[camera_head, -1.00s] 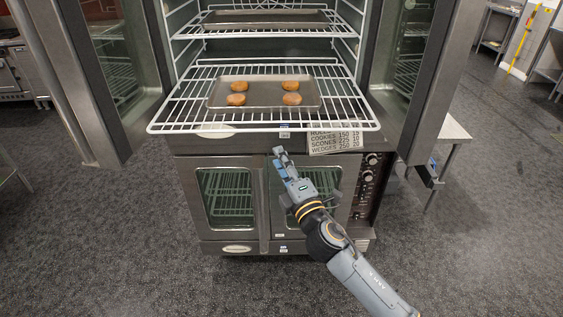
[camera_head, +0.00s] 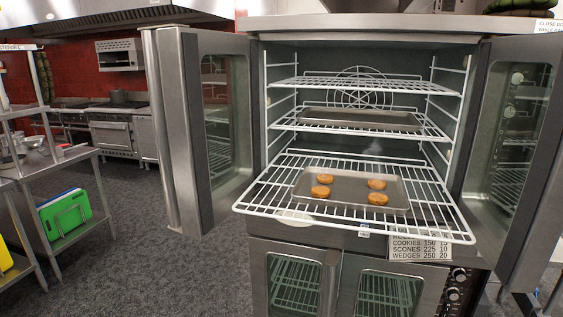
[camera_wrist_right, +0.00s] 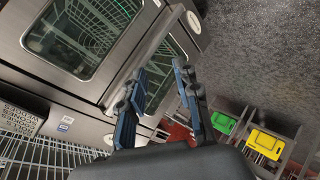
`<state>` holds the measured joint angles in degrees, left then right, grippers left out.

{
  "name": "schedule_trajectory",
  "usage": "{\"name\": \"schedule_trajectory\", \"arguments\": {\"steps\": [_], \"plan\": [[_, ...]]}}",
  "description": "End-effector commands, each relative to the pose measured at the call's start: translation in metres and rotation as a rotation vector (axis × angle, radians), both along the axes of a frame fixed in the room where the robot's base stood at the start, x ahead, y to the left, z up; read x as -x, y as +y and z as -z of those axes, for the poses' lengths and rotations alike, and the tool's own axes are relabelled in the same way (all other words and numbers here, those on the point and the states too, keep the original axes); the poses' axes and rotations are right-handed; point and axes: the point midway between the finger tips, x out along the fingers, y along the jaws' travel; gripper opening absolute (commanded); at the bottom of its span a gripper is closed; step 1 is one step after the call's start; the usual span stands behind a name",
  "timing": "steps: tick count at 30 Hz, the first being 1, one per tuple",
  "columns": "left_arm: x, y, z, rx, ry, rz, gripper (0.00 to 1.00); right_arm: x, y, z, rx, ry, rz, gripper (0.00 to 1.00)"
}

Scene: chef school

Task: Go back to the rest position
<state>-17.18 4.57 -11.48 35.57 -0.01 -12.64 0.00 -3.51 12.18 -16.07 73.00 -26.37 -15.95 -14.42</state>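My right gripper (camera_wrist_right: 160,72) shows only in the right wrist view. Its two dark fingers stand apart with nothing between them, so it is open and empty. Behind it are the glass doors of the lower oven (camera_wrist_right: 62,45) and the grey floor. Neither arm shows in the head view, and my left gripper is in no view.
The upper oven stands open, with its left door (camera_head: 180,130) and right door (camera_head: 515,150) swung out. A wire rack (camera_head: 268,203) juts forward with a baking tray (camera_head: 345,190) bearing several round golden pieces. A steel shelf unit (camera_head: 70,155) with a green board (camera_head: 65,215) stands left.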

Motion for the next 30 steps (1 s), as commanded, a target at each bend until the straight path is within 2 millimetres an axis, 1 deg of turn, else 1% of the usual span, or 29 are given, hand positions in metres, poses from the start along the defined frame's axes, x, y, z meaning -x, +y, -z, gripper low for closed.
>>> {"name": "schedule_trajectory", "arguments": {"steps": [1, 2, 3, 5, 6, 8, 9, 11, 12, 13, 14, 15, 17, 18, 21, 24, 27, 30], "plan": [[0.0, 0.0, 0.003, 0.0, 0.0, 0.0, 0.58, 0.026, -0.002, 0.035, -0.041, 0.073, 0.038, 0.32], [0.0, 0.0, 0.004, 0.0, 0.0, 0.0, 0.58, 0.041, -0.003, 0.053, -0.066, 0.112, 0.063, 0.32], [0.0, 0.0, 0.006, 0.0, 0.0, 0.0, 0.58, 0.062, -0.005, 0.075, -0.1, 0.164, 0.098, 0.32], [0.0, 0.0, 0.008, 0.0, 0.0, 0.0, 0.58, 0.095, -0.008, 0.108, -0.145, 0.242, 0.153, 0.32], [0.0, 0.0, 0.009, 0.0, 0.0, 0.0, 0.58, 0.119, -0.009, 0.128, -0.174, 0.294, 0.192, 0.32], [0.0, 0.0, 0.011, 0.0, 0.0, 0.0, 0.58, 0.155, -0.01, 0.156, -0.216, 0.368, 0.251, 0.32], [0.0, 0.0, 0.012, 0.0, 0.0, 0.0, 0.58, 0.182, -0.01, 0.173, -0.242, 0.418, 0.293, 0.32], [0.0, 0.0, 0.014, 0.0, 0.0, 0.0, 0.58, 0.221, -0.01, 0.197, -0.28, 0.489, 0.359, 0.32], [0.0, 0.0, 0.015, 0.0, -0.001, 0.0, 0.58, 0.249, -0.01, 0.211, -0.302, 0.537, 0.404, 0.32], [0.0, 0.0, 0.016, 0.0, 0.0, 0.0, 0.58, 0.268, -0.01, 0.22, -0.319, 0.57, 0.438, 0.32], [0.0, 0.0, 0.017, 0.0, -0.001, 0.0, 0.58, 0.288, -0.009, 0.228, -0.332, 0.602, 0.471, 0.32], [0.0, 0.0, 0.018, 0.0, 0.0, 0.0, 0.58, 0.314, -0.008, 0.238, -0.349, 0.643, 0.514, 0.32], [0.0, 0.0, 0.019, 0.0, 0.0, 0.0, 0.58, 0.347, -0.007, 0.249, -0.371, 0.695, 0.572, 0.32], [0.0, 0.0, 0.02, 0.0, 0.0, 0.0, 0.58, 0.368, -0.006, 0.255, -0.382, 0.725, 0.607, 0.32], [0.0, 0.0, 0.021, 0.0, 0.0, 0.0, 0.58, 0.405, -0.004, 0.263, -0.401, 0.779, 0.675, 0.32], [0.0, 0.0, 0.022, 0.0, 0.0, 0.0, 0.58, 0.426, -0.003, 0.267, -0.412, 0.808, 0.713, 0.32], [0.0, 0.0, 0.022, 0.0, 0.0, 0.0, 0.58, 0.432, -0.002, 0.268, -0.415, 0.817, 0.726, 0.32], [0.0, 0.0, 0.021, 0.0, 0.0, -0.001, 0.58, 0.432, -0.002, 0.268, -0.415, 0.817, 0.726, 0.32]]}}
